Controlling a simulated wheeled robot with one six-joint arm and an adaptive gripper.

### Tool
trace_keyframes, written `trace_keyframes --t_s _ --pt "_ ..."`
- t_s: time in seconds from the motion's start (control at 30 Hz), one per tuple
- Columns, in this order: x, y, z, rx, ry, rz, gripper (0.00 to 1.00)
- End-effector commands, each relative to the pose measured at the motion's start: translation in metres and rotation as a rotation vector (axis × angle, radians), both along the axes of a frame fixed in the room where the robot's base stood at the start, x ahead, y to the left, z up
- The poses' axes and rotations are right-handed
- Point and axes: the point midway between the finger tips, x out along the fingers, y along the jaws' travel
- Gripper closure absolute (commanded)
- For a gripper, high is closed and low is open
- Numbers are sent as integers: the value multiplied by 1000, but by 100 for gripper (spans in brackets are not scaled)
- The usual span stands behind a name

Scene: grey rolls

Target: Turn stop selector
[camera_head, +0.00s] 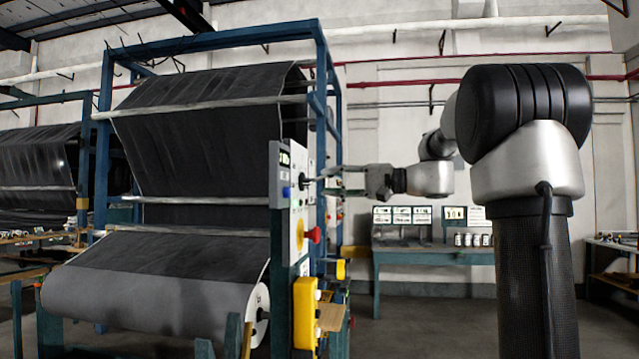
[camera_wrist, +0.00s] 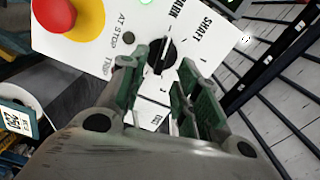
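The control panel (camera_head: 282,215) is a white plate on the blue frame of the roll machine. In the wrist view the panel (camera_wrist: 100,45) carries a black selector knob (camera_wrist: 161,54), with printed labels including "SHAFT" and "AT STOP" near it. My gripper (camera_wrist: 160,76) has its two green finger pads apart, one on each side of the knob's near end. I cannot tell whether either pad touches the knob. In the head view my gripper (camera_head: 330,181) reaches leftward to the panel face; the knob is too small there to read its position.
A red mushroom button (camera_head: 314,235) juts from the panel below my gripper, and it also shows in the wrist view (camera_wrist: 54,14). A yellow box (camera_head: 305,312) hangs lower down. A large grey roll (camera_head: 150,298) lies at left. A workbench (camera_head: 430,253) stands behind.

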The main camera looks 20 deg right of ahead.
Motion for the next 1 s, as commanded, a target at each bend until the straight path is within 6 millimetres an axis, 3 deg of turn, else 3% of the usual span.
trace_keyframes --t_s 0.2,0.4,1.0 --pt "-24 -44 0 0 0 -4 68" --pt "-37 -65 0 0 0 -1 68" --pt "-39 -69 0 4 6 -1 68"
